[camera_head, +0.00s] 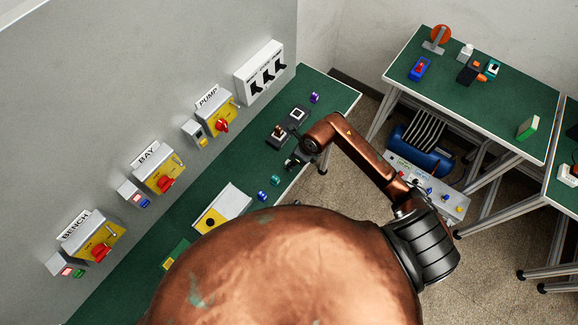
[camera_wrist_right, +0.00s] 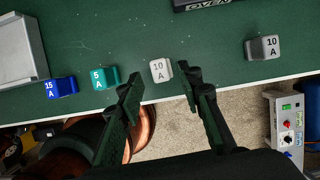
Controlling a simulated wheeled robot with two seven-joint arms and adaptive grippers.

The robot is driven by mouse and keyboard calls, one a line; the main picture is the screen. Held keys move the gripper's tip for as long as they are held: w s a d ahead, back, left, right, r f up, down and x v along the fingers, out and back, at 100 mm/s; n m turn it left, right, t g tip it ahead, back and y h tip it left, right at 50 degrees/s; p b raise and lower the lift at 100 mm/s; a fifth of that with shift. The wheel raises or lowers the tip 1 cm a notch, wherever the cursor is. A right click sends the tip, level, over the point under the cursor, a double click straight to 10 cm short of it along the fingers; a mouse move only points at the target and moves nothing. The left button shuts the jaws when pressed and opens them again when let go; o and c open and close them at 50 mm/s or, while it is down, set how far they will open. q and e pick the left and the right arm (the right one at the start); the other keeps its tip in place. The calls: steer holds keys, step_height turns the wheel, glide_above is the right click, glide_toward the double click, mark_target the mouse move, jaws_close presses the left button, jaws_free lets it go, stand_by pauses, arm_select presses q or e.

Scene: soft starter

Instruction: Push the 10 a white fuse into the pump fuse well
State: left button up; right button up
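The white 10 A fuse (camera_wrist_right: 161,70) lies on the green bench near its front edge, in the right wrist view. My right gripper (camera_wrist_right: 160,82) is open and empty, its two fingertips on either side of the white fuse in the picture. I cannot tell its height above the fuse. In the head view the right gripper (camera_head: 298,160) is at the bench's front edge and the white fuse is not clearly visible. The PUMP box (camera_head: 220,112) is on the wall, with a small grey housing (camera_head: 194,132) beside it; its fuse well is too small to make out. My left gripper is not in view.
A teal 5 A fuse (camera_wrist_right: 104,78) and a blue 15 A fuse (camera_wrist_right: 62,88) lie left of the white one. A grey 10 A fuse (camera_wrist_right: 262,47) lies to the right. A white and yellow box (camera_head: 222,208) stands on the bench.

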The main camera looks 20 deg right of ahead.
steer(key=shift+b+x, duration=0.55)
steer(key=shift+x, duration=0.5)
jaws_close()
stand_by(0.5)
step_height(320, 180, up, 8)
steer(key=p, duration=0.5)
steer(key=shift+r+p, duration=0.15)
steer(key=shift+p, duration=0.15)
